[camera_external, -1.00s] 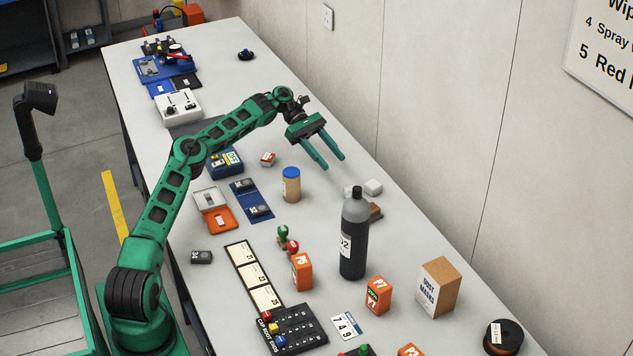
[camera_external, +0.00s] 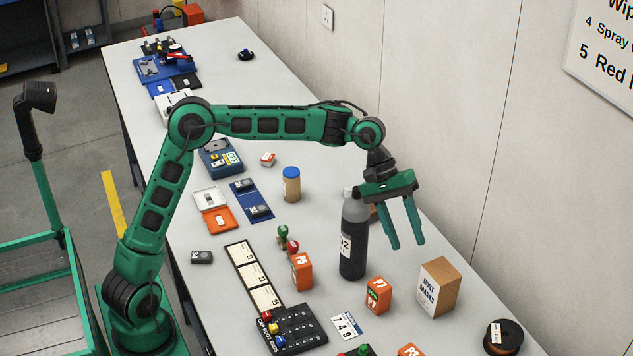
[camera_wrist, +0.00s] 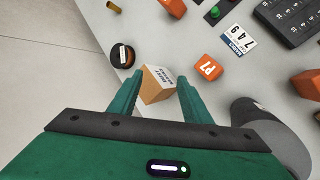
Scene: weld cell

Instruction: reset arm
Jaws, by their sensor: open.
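My gripper (camera_external: 406,242) is open and empty. It hangs above the table, fingers pointing down, in front of the upper right part of the dark bottle (camera_external: 352,250) in the external view. In the wrist view my gripper (camera_wrist: 157,88) has its two green fingers apart, with the cardboard dust mask box (camera_wrist: 157,84) showing between and beyond them. The bottle is at the lower right there (camera_wrist: 265,135). My arm is bent at the elbow, its forearm reaching level across the table.
The table (camera_external: 290,100) holds a blue-lidded jar (camera_external: 291,184), orange P7 box (camera_external: 378,295), orange P5 box (camera_external: 302,272), dust mask box (camera_external: 437,287), black spool (camera_external: 504,338) and black numbered rack (camera_external: 294,328). A wall runs along the right. The far right table area is mostly clear.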

